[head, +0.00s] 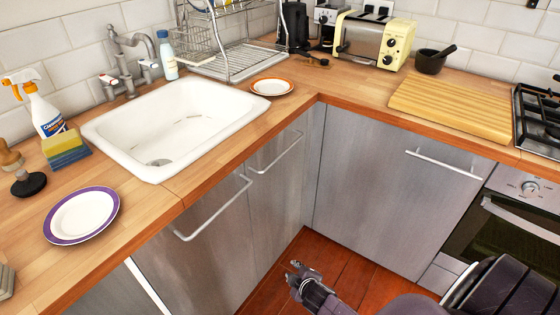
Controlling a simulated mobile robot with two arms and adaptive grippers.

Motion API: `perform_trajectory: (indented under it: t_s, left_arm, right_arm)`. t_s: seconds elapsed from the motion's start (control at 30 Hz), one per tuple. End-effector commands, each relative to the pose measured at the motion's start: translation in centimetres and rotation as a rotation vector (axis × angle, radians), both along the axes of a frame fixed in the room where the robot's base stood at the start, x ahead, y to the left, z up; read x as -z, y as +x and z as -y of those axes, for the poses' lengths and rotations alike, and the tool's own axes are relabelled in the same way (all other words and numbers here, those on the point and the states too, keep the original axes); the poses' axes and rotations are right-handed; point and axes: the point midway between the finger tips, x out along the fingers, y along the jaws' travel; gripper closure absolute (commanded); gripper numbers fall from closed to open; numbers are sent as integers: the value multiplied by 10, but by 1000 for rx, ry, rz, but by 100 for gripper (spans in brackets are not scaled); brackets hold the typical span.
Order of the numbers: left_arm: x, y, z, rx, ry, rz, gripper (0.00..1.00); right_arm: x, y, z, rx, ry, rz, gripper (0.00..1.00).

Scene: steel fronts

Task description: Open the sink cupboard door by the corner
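The sink cupboard has two brushed steel doors below the white sink (170,125). The door by the corner (272,205) is the right one, closed flush, with a slanting bar handle (275,154) near its top edge. The other sink door (210,255) is also closed and has its own bar handle (213,209). My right gripper (292,272) is low over the floor, in front of the corner door and well below its handle. Its fingertips look apart with nothing between them, and it touches no door. My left gripper is out of view.
A steel door (380,190) with a bar handle adjoins the corner on the right, beside an oven (510,235). The wooden worktop (335,108) overhangs the fronts. Wooden floor (345,275) is clear before the corner. A purple-rimmed plate (82,215) sits on the left worktop.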

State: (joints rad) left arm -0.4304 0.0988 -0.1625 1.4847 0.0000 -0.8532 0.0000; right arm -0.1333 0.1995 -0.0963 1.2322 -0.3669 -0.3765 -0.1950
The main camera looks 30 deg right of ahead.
Motion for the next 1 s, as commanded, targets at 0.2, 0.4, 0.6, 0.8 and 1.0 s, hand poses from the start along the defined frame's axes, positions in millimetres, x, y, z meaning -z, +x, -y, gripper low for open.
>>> perform_trajectory:
  t_s: [0.2,0.4,0.6,0.8,1.0]
  left_arm:
    - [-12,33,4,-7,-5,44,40]
    - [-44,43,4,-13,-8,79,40]
    - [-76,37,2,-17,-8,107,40]
    - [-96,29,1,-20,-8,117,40]
    - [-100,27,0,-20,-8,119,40]
  right_arm:
    - [-74,98,34,-70,-224,240,75]
    - [-171,145,59,-86,-446,446,75]
    - [-262,153,73,-60,-643,613,75]
    - [-310,147,77,-34,-738,690,75]
    - [-321,157,82,-30,-753,699,75]
